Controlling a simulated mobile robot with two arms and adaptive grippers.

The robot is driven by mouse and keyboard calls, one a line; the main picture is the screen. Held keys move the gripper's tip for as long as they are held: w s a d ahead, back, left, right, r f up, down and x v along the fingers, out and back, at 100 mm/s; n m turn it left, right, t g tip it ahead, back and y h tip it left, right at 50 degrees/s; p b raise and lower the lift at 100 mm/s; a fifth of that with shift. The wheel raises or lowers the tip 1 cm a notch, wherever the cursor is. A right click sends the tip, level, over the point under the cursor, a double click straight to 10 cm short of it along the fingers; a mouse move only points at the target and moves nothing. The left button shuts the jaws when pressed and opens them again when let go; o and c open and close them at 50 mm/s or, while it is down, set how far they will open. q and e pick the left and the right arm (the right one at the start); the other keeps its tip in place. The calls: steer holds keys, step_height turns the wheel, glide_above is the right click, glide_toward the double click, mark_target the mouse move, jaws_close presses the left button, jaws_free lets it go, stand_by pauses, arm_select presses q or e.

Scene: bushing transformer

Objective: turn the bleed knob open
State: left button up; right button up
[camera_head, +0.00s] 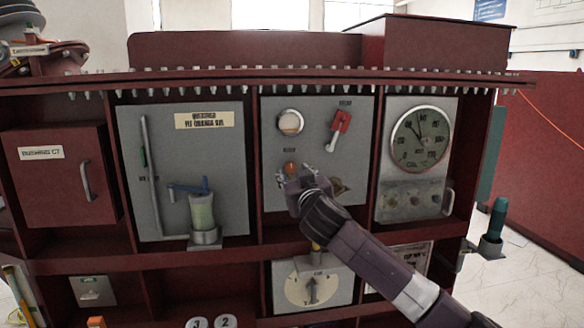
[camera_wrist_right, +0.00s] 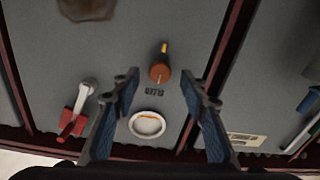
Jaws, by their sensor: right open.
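The bleed knob (camera_head: 291,168) is a small orange-brown knob on the grey middle panel (camera_head: 271,150), under a small label. In the right wrist view the knob (camera_wrist_right: 159,73) shows with a short yellow-orange pin pointing up from it, near an upside-down label. My right gripper (camera_head: 295,172) is at this panel with its fingers on either side of the knob. In the wrist view the open fingers (camera_wrist_right: 158,80) show clear gaps on both sides of the knob and hold nothing. How far the fingertips are from the panel is hard to tell. My left gripper is not in view.
A round gauge (camera_head: 420,138) is to the right, a glass cylinder (camera_head: 202,212) to the left. A dial plate (camera_head: 312,288) is below. Dark red frame ledges border the panels.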

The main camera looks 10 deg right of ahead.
mark_target(291, 169)
steer(key=shift+w+p, duration=0.35)
steer(key=shift+w, duration=1.15)
jaws_close()
